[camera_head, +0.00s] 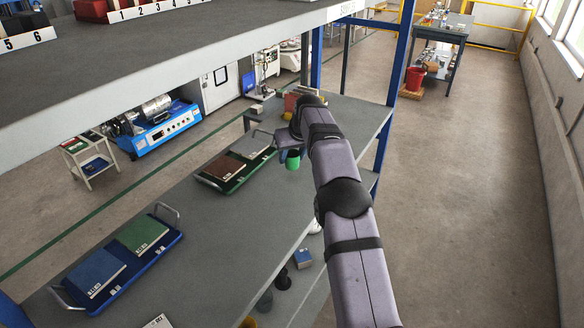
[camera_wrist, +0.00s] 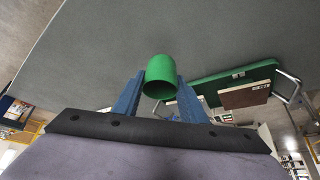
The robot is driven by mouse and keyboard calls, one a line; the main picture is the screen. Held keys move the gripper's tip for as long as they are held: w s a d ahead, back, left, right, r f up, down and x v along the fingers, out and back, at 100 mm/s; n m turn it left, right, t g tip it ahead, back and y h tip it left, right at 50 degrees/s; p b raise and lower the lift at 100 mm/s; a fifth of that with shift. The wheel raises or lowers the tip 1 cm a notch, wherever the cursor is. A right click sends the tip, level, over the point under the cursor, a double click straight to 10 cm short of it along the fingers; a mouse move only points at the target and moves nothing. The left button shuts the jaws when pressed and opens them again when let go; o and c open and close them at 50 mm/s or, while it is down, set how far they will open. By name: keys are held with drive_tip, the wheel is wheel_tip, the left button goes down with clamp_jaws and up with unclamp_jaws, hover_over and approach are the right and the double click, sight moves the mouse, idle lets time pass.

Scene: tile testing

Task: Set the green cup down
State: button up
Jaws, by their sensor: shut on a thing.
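The green cup (camera_head: 293,161) is at the end of my arm, over the grey middle shelf (camera_head: 345,130) in the head view. My gripper (camera_head: 291,150) is shut on it. In the wrist view the cup (camera_wrist: 160,68) sits between the two blue fingers of my gripper (camera_wrist: 160,82), one on each side. Its open mouth faces the camera and shows a dark inside. The grey shelf surface fills the background beyond the cup. Whether the cup's base touches the shelf or hangs above it, I cannot tell.
A green tray (camera_head: 213,184) with a brown tile (camera_head: 225,172) and a grey tile (camera_head: 251,145) lies left of the cup. A blue tray (camera_head: 172,239) with tiles lies nearer. Stacked blocks (camera_head: 291,102) stand behind. A blue post (camera_head: 398,75) rises at the right edge. An upper shelf overhangs left.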

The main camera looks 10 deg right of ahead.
sight(292, 166)
drive_tip(key=shift+f+p, duration=0.3)
drive_tip(key=shift+f, duration=1.75)
drive_tip(key=shift+f, duration=0.25)
drive_tip(key=o, duration=1.1)
drive_tip(key=shift+r, duration=0.1)
drive_tip(key=shift+r, duration=0.2)
drive_tip(key=b+v, duration=0.4)
drive_tip(key=v, duration=0.8)
drive_tip(key=shift+f, duration=0.1)
